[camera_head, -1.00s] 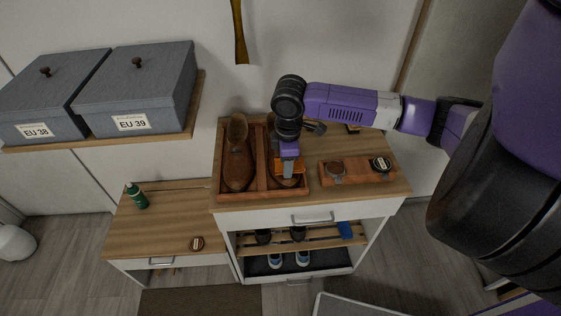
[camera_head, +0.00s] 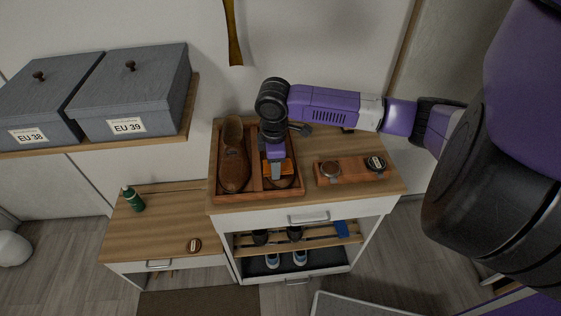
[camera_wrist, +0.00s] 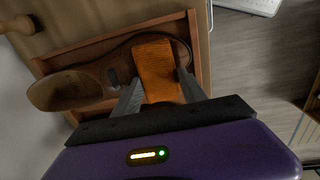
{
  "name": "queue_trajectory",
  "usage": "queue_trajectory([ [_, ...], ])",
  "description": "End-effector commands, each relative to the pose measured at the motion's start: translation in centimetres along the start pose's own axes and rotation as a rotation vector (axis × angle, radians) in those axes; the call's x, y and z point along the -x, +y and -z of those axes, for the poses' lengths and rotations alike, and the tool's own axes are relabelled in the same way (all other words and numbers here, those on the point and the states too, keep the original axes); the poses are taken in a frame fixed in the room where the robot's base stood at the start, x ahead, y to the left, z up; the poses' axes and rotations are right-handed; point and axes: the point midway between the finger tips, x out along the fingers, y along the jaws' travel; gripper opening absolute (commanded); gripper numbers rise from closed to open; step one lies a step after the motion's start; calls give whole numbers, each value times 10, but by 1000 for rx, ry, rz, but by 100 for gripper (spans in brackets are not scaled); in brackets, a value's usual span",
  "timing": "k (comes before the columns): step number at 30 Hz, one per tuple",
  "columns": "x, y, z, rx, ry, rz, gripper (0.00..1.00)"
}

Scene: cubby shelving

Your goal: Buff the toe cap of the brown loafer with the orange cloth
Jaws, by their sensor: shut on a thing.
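My gripper (camera_head: 277,172) is shut on the orange cloth (camera_wrist: 158,72). The cloth also shows between the fingers in the head view (camera_head: 287,168). It is over the front part of the right-hand brown loafer (camera_wrist: 75,92), which lies in a wooden tray (camera_wrist: 110,38). In the wrist view, the loafer's opening is at left and its rounded toe edge shows beyond the cloth. Whether the cloth presses on the toe cap cannot be told. In the head view my gripper hides most of this loafer. Another brown shoe (camera_head: 234,163) lies in the tray's left compartment.
A small wooden tray (camera_head: 350,178) with two round tins stands right of the shoe tray on the cabinet top. A lower cabinet (camera_head: 170,222) at left holds a green bottle (camera_head: 133,199) and a tin (camera_head: 194,245). Grey boxes (camera_head: 135,92) sit on a shelf at upper left.

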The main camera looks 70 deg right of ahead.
Motion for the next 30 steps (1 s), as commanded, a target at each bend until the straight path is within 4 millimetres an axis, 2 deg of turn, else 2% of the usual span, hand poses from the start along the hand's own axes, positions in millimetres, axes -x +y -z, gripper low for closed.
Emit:
queue_trajectory([
  [6, 0, 0, 12, 0, 1, 0, 17],
  [17, -1, 0, 13, -1, 1, 1, 17],
  [30, -1, 0, -13, -2, -1, 1, 17],
])
